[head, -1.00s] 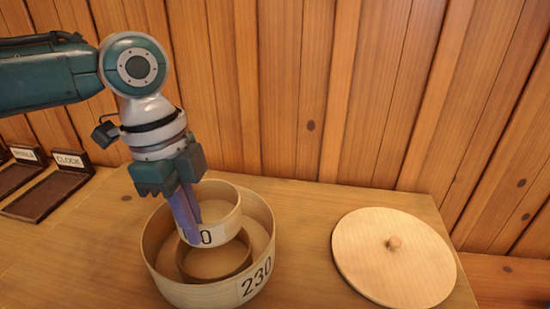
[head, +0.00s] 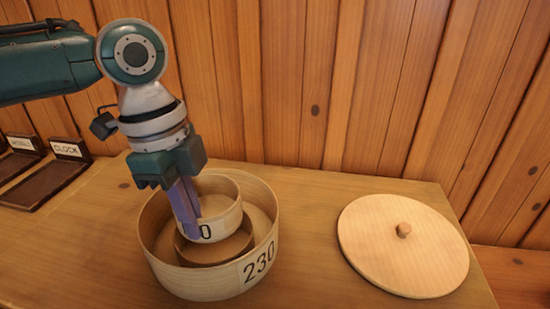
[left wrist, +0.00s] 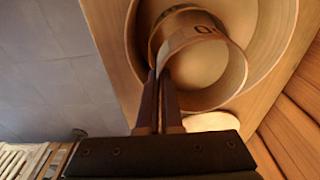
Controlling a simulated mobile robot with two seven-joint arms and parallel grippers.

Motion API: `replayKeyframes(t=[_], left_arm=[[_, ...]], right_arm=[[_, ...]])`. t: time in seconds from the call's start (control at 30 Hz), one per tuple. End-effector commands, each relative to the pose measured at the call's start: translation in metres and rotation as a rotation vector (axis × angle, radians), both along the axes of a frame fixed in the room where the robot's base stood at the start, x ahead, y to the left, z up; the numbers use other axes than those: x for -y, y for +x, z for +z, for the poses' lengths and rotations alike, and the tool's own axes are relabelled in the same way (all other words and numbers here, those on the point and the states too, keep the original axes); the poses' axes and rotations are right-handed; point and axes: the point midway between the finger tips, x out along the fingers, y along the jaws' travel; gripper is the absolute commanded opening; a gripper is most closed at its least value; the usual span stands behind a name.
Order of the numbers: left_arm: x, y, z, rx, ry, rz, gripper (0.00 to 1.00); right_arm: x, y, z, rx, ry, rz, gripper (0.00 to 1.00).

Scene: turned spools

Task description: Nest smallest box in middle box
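The largest box is a round pale wooden one labelled 230 (head: 208,283), standing open on the table. The middle box (head: 216,255), darker inside, stands within it; its front rim shows in the head view. The smallest box (head: 222,190), with a white label ending in 0, is over the middle box; its pale rim also shows in the left wrist view (left wrist: 238,85). My left gripper (head: 188,222) is shut on the smallest box's wall at its left side, fingers pointing down. I cannot tell whether its base is below the middle box's rim. My right gripper is out of view.
A round wooden lid with a knob (head: 385,262) lies on the table at the right. Dark wooden trays, one labelled CLOCK (head: 45,188), stand at the far left. A plank wall (head: 320,80) rises behind. The table between boxes and lid (head: 305,215) is clear.

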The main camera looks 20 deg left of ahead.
Motion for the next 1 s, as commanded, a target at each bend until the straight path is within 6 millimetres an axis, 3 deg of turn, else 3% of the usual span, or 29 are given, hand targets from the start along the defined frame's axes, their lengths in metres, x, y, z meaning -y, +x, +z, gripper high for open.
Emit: replayKeyframes(t=[1.0], left_arm=[[0.0001,0.0002,-0.0007,0.0,0.0,0.0,0.0]], right_arm=[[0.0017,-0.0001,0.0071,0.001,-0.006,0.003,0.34]])
